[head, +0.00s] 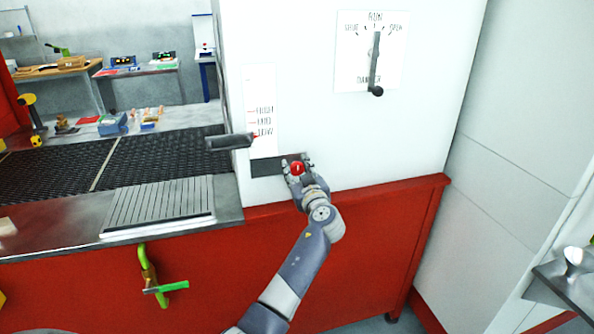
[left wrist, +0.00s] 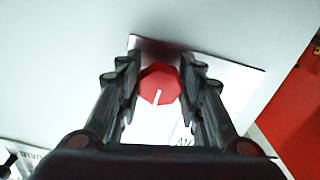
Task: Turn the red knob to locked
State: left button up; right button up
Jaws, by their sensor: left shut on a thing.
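The red knob (head: 297,168) is on the white front panel, low down near the panel's bottom edge. My left gripper (head: 296,166) is shut on it, with a finger on either side. In the left wrist view the faceted red knob (left wrist: 160,86) sits between the fingers of my left gripper (left wrist: 160,88). A white pointer line on the knob runs toward the bottom of that picture, tilted slightly left. A pale label plate (left wrist: 225,85) lies behind it; its lettering is mostly hidden by my gripper. My right gripper is not in view.
Above the knob are a slider scale (head: 262,95) with a dark handle (head: 229,142) sticking out left, and a damper dial (head: 372,50) with a dark lever (head: 375,65). The red ledge (head: 390,192) runs just below. A mesh belt (head: 160,155) lies left.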

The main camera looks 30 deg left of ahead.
pick_arm(q)
jog(key=m+b, duration=0.2)
jog(key=m, duration=0.1)
jog(key=shift+m, duration=1.2)
jog(key=m, duration=0.2)
jog(key=shift+r+m, duration=0.1)
jog(key=shift+m, duration=0.2)
jog(key=m, duration=0.4)
jog(key=shift+r+m, duration=0.1)
jog(key=shift+m, duration=0.2)
jog(key=m+p, duration=0.2)
jog(key=m, duration=0.2)
jog(key=shift+m, duration=0.4)
jog(key=o, duration=1.1)
